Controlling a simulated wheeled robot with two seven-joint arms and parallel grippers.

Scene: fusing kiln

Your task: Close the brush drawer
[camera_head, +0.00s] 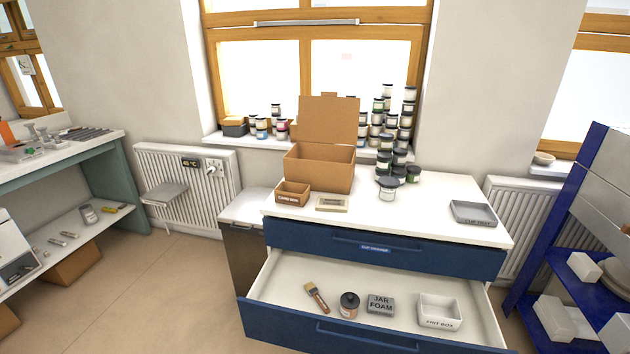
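The brush drawer (330,333) is the lower blue-fronted drawer of the white-topped cabinet, and it stands pulled well out. Inside it lie a brush (317,296) with a wooden handle, a dark-lidded jar (349,305), a grey block marked jar foam (380,304) and a white frit box (439,311). The drawer's dark handle (367,340) is on its front near the bottom of the view. The upper blue drawer (385,249) above it is shut. Neither of my grippers shows in the head view.
On the cabinet top are an open cardboard box (319,168), a small brown box (292,193), stacked jars (387,187) and a grey tray (474,213). A blue rack (565,240) stands at right. A workbench (60,158) is at left. The floor (160,290) left of the drawer is clear.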

